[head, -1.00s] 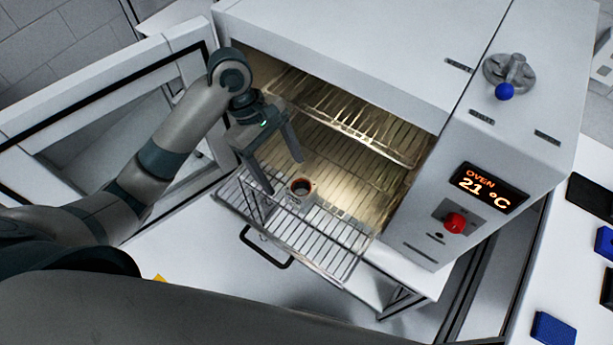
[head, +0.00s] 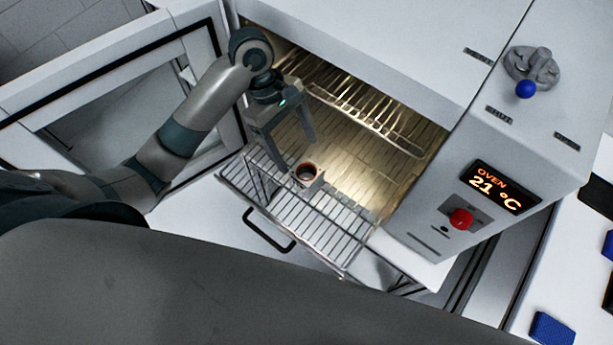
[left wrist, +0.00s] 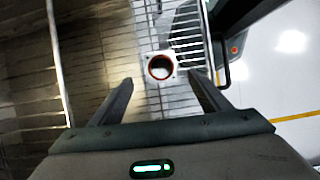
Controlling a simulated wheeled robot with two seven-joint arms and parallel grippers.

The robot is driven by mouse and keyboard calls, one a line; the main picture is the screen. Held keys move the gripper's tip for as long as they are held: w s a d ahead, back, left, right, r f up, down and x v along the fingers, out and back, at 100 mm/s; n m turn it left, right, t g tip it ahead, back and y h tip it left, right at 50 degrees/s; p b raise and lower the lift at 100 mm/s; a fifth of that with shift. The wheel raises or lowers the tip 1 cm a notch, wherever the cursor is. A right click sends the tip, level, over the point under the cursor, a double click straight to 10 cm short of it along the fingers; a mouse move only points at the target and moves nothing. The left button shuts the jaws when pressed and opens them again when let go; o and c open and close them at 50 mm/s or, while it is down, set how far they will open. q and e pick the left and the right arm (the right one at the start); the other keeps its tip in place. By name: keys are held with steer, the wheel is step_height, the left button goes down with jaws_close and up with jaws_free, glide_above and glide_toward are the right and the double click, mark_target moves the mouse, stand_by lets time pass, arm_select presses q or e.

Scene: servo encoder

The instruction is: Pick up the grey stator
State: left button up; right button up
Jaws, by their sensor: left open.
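The grey stator (head: 308,174) is a small squarish block with a round, copper-rimmed bore. It sits on the wire rack (head: 335,243) that is pulled out at the oven mouth. It also shows in the left wrist view (left wrist: 160,67), beyond and between the fingertips. My left gripper (head: 303,165) is open, with its fingers pointing down at the near side of the oven opening, close to the stator. In the left wrist view the fingers (left wrist: 160,82) are apart with nothing between them. My right gripper is not in view.
The oven (head: 440,110) is open and lit, with an upper rack (head: 365,105) inside. Its glass door (head: 130,110) stands open at left. A black handle (head: 268,232) is below the rack. Blue objects (head: 552,328) lie on the table at right.

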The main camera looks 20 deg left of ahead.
mark_target(306, 172)
arm_select(q)
steer(key=shift+x, duration=1.95)
steer(key=shift+s+d+f+p, duration=0.1)
steer(key=shift+d+f+p, duration=0.05)
steer(key=shift+f+p, duration=0.25)
steer(key=p+x, duration=0.1)
steer(key=x, duration=0.2)
steer(key=shift+d+f, duration=0.15)
steer(key=shift+f, duration=0.45)
steer(key=c, duration=1.6)
steer(key=shift+r, duration=0.2)
